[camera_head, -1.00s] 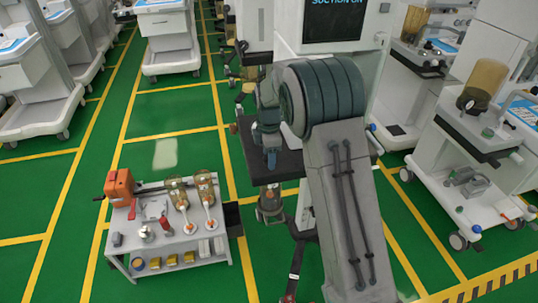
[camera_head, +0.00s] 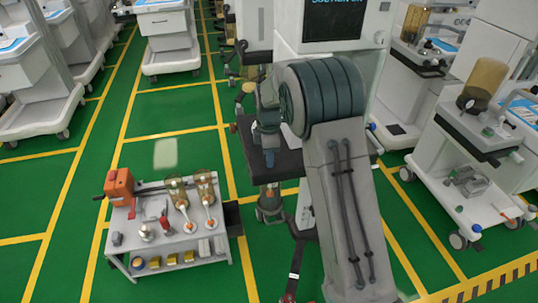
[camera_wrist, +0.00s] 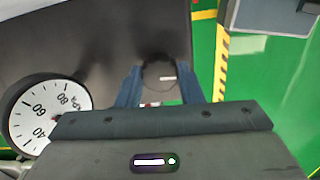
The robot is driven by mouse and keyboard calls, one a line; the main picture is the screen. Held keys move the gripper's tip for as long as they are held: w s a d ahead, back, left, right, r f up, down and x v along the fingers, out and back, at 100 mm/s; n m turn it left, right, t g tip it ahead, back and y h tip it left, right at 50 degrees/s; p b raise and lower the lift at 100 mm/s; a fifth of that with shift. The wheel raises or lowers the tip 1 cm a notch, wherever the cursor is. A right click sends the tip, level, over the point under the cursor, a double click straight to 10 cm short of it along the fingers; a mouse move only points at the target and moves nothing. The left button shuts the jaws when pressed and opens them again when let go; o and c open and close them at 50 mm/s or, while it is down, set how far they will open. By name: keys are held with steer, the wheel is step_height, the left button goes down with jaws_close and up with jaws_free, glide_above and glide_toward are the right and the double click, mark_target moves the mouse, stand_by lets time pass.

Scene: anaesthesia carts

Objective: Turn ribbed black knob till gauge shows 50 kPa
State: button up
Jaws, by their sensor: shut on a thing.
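In the wrist view the black knob (camera_wrist: 157,70) sits between the two blue fingers of my gripper (camera_wrist: 160,83), which is shut on its sides. A short pale mark shows on the knob; its ribs are too dark to make out. The round white gauge (camera_wrist: 36,117) is at the left, partly covered by my gripper body. Its 40, 60 and 80 marks and part of "kPa" show. I cannot make out the needle. In the head view my arm hides the knob and the gauge.
A dark panel (camera_wrist: 65,35) lies behind the knob. In the head view a machine with a screen (camera_head: 335,18) stands behind my arm. A low table (camera_head: 180,247) with tools and orange-tipped parts is at the left. Other carts (camera_head: 490,150) stand right; green floor is open at left.

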steer(key=m, duration=0.6)
steer(key=shift+m+b, duration=0.35)
steer(key=shift+m, duration=0.05)
steer(key=m, duration=0.6)
steer(key=shift+a, duration=0.1)
steer(key=m, duration=0.6)
steer(key=shift+m, duration=0.3)
steer(key=m, duration=0.6)
steer(key=shift+m, duration=0.4)
steer(key=o, duration=1)
steer(key=shift+c, duration=0.2)
step_height(320, 180, up, 14)
